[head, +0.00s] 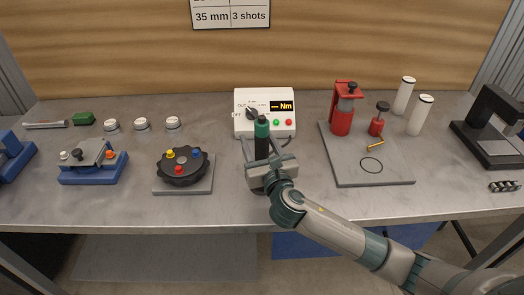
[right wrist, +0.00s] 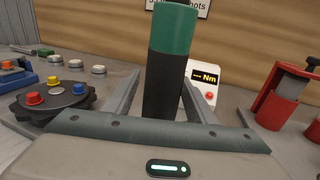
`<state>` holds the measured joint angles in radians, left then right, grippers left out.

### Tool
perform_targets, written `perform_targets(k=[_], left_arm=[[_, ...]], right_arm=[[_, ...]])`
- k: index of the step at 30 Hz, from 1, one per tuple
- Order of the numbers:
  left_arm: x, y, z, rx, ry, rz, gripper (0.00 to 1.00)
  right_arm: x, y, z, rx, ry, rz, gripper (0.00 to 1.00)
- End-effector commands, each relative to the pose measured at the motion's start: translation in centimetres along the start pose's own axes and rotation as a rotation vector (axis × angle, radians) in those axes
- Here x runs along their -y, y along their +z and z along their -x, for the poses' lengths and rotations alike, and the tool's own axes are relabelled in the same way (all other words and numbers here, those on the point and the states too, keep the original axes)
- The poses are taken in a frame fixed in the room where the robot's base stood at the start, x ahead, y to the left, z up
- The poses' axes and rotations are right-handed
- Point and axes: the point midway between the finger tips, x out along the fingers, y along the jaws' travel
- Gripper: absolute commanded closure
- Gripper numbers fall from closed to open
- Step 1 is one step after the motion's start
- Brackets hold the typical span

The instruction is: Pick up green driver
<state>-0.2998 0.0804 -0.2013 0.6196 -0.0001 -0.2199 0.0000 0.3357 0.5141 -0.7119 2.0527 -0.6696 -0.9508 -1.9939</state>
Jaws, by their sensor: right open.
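The green driver (head: 262,128) stands upright on the workbench, in front of the torque meter. It has a green top and a black lower body; its foot is hidden behind my gripper. My right gripper (head: 264,146) is open, with one finger on each side of the black body. In the right wrist view the driver (right wrist: 172,50) rises between the two spread fingers, with a gap visible on at least the left side. My left gripper is not in view.
The white torque meter (head: 241,101) stands close behind the driver. A black round holder (head: 184,178) with coloured knobs is to the left. A grey board (head: 345,172) with red tools is to the right. Bare bench (head: 120,207) lies along the front left.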

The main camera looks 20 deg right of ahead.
Motion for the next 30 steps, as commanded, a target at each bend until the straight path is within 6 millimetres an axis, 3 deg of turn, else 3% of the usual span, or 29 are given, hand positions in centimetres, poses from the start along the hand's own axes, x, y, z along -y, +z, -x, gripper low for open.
perform_targets(k=[8, 14, 23, 30], left_arm=[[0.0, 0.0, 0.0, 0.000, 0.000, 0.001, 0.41], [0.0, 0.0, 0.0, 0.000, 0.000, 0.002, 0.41], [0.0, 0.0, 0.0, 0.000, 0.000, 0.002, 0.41], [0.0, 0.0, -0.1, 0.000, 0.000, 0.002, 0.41]], right_arm=[[0.0, 0.0, 0.0, 0.000, 0.000, 0.000, 0.52], [0.0, 0.0, 0.0, 0.000, 0.000, 0.000, 0.99], [0.0, 0.3, 0.0, 0.003, 0.000, 0.000, 0.98], [0.0, 2.1, 0.0, 0.007, 0.000, -0.001, 0.98]])
